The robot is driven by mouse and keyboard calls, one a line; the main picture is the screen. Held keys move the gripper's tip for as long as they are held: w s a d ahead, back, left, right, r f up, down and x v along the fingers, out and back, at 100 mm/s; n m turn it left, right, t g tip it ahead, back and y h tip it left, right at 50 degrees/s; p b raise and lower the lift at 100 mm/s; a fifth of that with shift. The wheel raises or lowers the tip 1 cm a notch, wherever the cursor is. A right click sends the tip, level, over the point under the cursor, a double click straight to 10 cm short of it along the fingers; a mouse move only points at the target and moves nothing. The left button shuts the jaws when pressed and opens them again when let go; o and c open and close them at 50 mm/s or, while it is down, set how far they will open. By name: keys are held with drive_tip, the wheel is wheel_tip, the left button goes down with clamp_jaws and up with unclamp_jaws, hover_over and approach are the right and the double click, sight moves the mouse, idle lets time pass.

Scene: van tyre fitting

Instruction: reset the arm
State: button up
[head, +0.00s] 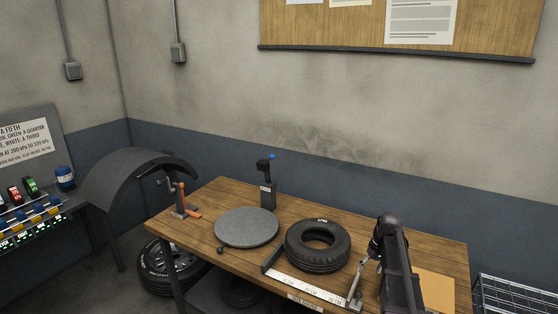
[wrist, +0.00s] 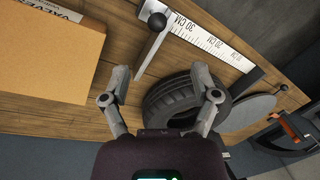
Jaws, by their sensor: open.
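My gripper (wrist: 161,100) is open, with its two fingers spread apart and nothing between the tips. In the head view my gripper (head: 363,284) hangs at the right part of the wooden bench (head: 208,200), beside the measuring rule. A black tyre (head: 296,250) lies flat on the bench to the left of my gripper. In the wrist view the tyre (wrist: 160,103) shows behind and between the fingers; I cannot tell from this view how far off it is.
A white measuring rule (head: 305,288) with a slider lies along the bench front. A round grey turntable (head: 247,228) and a black post (head: 268,190) stand left of the tyre. A cardboard box (wrist: 45,50) lies right of my arm. A wire rack (head: 515,293) stands beyond the right end.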

drive_tip(key=s+a+f+h+b, duration=0.1)
drive_tip(key=s+a+f+b, duration=0.2)
drive_tip(key=s+a, duration=0.5)
drive_tip(key=s+a+f+h+b, duration=0.1)
drive_tip(key=s+a+f+b, duration=0.3)
drive_tip(key=s+a, duration=0.3)
drive_tip(key=a, duration=0.4)
drive_tip(key=shift+s+f, duration=0.25)
drive_tip(key=shift+s, duration=0.1)
idle(0.4)
drive_tip(key=c, duration=0.3)
drive_tip(key=shift+d, duration=0.1)
